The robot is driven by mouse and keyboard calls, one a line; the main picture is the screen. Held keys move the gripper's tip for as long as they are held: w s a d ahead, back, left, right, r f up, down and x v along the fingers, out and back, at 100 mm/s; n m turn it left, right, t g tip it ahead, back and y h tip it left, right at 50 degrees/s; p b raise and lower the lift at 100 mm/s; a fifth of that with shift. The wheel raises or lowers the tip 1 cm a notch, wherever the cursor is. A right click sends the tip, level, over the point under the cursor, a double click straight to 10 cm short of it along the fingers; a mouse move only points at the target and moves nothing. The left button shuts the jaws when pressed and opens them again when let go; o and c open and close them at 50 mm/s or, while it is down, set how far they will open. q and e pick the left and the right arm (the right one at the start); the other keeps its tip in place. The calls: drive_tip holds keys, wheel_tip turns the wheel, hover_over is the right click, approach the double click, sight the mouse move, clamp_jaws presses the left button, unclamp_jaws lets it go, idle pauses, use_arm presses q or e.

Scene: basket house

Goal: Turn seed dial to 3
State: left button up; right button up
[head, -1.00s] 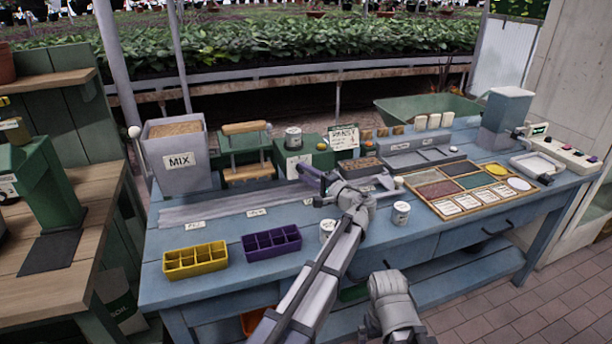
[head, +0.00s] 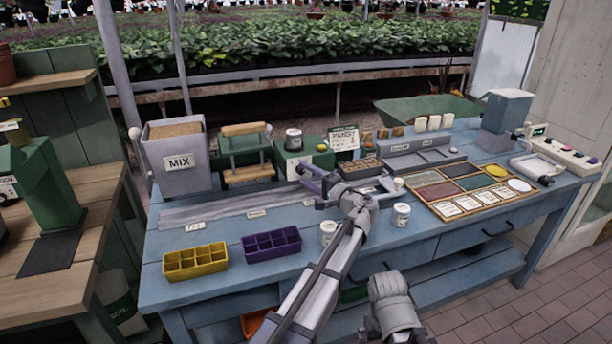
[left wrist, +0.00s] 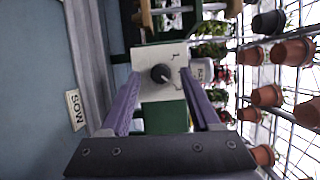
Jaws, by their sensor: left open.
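The seed dial (left wrist: 161,73) is a dark round knob on a pale plate with small dark marks, on the front of a green box. In the head view the green box (head: 318,152) stands at the back middle of the bench, with a white can on top. My left gripper (left wrist: 160,79) is open, its purple fingers on either side of the knob in the wrist picture. I cannot tell whether they reach it or touch it. In the head view the left gripper (head: 312,181) is just in front of the box. My right gripper is not in view.
The blue bench (head: 222,292) holds a MIX bin (head: 180,165), yellow (head: 195,262) and purple (head: 271,243) cell trays, white cups, and a tray of coloured compartments (head: 438,190). A green rack (head: 245,150) stands left of the dial box. A SOW label (left wrist: 76,111) lies on the bench.

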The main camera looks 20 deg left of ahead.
use_arm(q)
drive_tip(key=v, duration=0.7)
drive_tip(key=shift+s, duration=0.15)
